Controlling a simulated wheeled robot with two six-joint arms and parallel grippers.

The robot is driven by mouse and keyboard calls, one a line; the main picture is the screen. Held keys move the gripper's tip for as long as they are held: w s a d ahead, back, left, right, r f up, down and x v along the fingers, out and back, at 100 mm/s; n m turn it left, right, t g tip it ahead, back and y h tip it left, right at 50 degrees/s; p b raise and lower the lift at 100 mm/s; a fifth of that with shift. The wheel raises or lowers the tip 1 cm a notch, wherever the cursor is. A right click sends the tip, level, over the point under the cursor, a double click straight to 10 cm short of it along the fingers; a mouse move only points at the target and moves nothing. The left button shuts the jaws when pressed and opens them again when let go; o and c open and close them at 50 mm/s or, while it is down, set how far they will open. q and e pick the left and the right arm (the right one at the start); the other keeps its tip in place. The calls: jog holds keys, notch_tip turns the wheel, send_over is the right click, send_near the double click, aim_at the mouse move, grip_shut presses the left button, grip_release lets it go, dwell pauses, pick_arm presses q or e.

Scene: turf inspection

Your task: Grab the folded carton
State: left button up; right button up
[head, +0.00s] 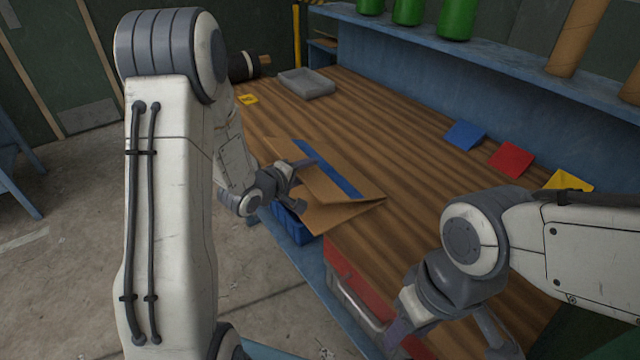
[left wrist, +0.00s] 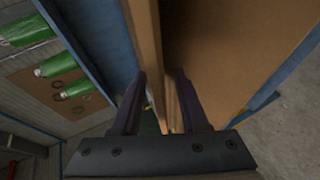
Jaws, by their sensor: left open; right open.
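The folded carton (head: 340,213) is a flat brown cardboard piece with a blue stripe. It lies on the wooden bench at its front edge, its flaps slightly apart. My left gripper (head: 298,185) is at the carton's left end, with its jaws open. In the left wrist view, the brown carton (left wrist: 235,60) runs up between the two fingers of my left gripper (left wrist: 163,105); I cannot tell whether they touch it. My right gripper (head: 452,345) is open and empty near the bottom of the head view, apart from the carton.
The wooden bench top (head: 400,130) has clear room behind the carton. A grey tray (head: 306,84) lies at the far end. Blue (head: 464,135), red (head: 509,158) and yellow (head: 568,181) cards lie along the shelf. A blue bin (head: 292,226) sits below the carton, near a red drawer (head: 350,279).

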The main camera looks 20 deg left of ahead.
pick_arm(q)
jog(key=shift+x, duration=1.35)
grip_shut()
dwell(0.3)
